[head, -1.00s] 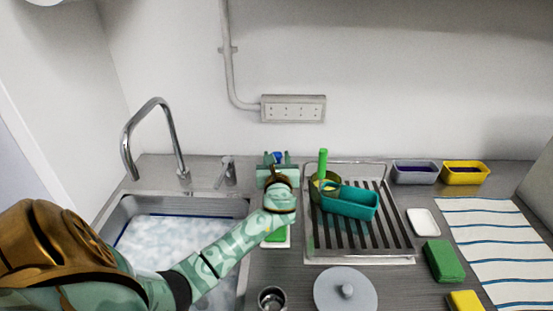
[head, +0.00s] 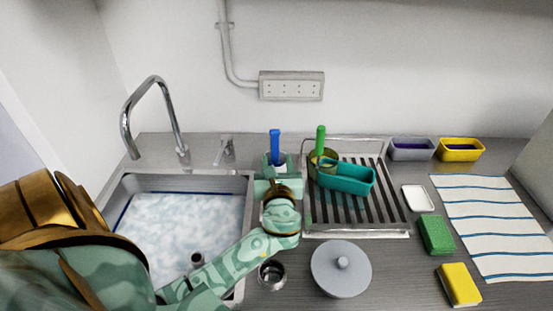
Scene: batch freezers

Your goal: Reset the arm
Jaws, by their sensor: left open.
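My left arm comes in from the left over the front of the sink. My left gripper (head: 275,168) is open, over the counter between the sink and the dish rack, pointing away toward the wall. A blue upright handle (head: 275,146) stands just beyond the gripper; its lower part is hidden by the jaws, and I cannot tell whether they touch it. My right gripper is not in view.
The foamy sink (head: 180,235) lies left, with a tall tap (head: 152,105). The dish rack (head: 390,208) holds a teal container (head: 346,181) and a green-handled item (head: 320,140). A grey lid (head: 341,270) and metal cup (head: 271,275) stand in front. Sponges (head: 458,284) and a striped cloth (head: 492,225) lie right.

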